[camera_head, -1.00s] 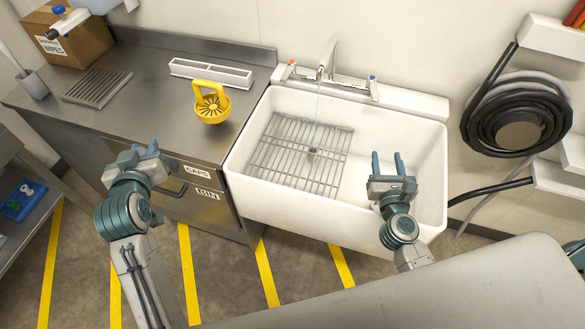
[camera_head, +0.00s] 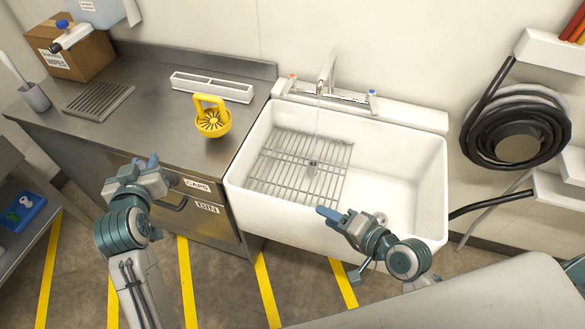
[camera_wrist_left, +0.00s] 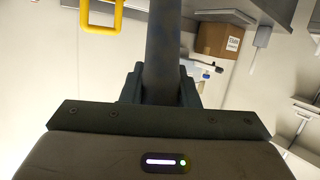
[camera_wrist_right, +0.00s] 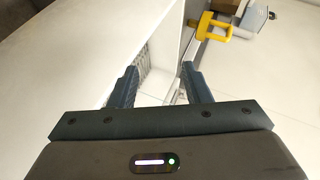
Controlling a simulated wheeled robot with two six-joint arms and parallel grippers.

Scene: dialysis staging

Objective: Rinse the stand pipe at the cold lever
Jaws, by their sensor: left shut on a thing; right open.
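My left gripper (camera_head: 150,168) is left of the sink, in front of the counter. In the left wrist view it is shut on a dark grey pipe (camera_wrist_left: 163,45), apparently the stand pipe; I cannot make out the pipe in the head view. The cold lever (camera_head: 371,94), with a blue mark, is at the right of the faucet (camera_head: 326,75). A thin stream of water (camera_head: 317,125) falls from the spout into the white sink (camera_head: 410,150). My right gripper (camera_head: 328,212) is open and empty over the sink's front rim, pointing left.
A red-marked lever (camera_head: 292,77) is left of the spout. A wire rack (camera_head: 285,165) lies in the sink. A yellow handled tool (camera_head: 212,118), a white tray (camera_head: 211,87) and a box (camera_head: 68,50) stand on the counter. A coiled hose (camera_head: 515,125) hangs at right.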

